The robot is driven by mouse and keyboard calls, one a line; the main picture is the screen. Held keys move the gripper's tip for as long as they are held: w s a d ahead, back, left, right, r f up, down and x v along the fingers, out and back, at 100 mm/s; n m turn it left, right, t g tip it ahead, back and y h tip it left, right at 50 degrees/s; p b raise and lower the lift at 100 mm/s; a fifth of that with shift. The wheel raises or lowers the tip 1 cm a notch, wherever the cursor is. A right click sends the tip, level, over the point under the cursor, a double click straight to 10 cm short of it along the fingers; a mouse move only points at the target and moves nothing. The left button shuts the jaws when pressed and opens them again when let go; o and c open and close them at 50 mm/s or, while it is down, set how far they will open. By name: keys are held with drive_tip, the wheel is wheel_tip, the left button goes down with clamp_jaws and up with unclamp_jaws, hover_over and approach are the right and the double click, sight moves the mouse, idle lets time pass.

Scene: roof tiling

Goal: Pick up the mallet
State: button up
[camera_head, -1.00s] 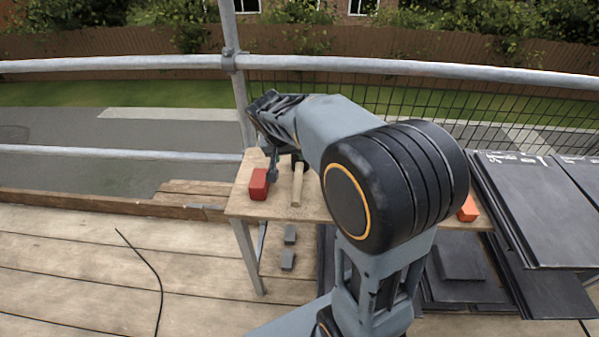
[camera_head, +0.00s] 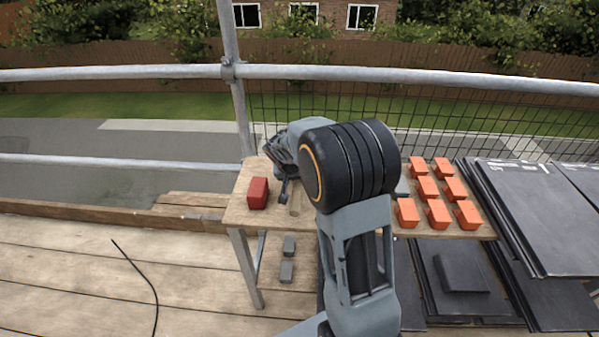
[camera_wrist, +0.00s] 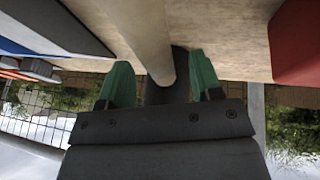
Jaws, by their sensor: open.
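The mallet shows as a pale wooden handle (camera_head: 295,203) on the wooden bench, near the bench's left part; the arm hides the rest of it. In the wrist view the handle (camera_wrist: 146,32) runs down toward the space between my fingers, with a dark part (camera_wrist: 180,62) at its end, probably the head. My gripper (camera_wrist: 161,78) has its two green fingertips apart, one on each side of the handle, with a gap visible at both sides. In the head view my gripper (camera_head: 284,187) is beside the handle, partly hidden by the arm.
A red block (camera_head: 258,193) stands left of the handle; it also shows in the wrist view (camera_wrist: 297,45). Several orange blocks (camera_head: 437,213) are on the bench (camera_head: 236,213) at right. Dark slates (camera_head: 530,215) are stacked further right. A guard rail (camera_head: 420,75) runs behind.

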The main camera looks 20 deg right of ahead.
drive_tip(key=shift+x, duration=0.95)
drive_tip(key=shift+f+b, duration=0.25)
drive_tip(key=shift+b, duration=0.25)
clamp_jaws()
idle(0.5)
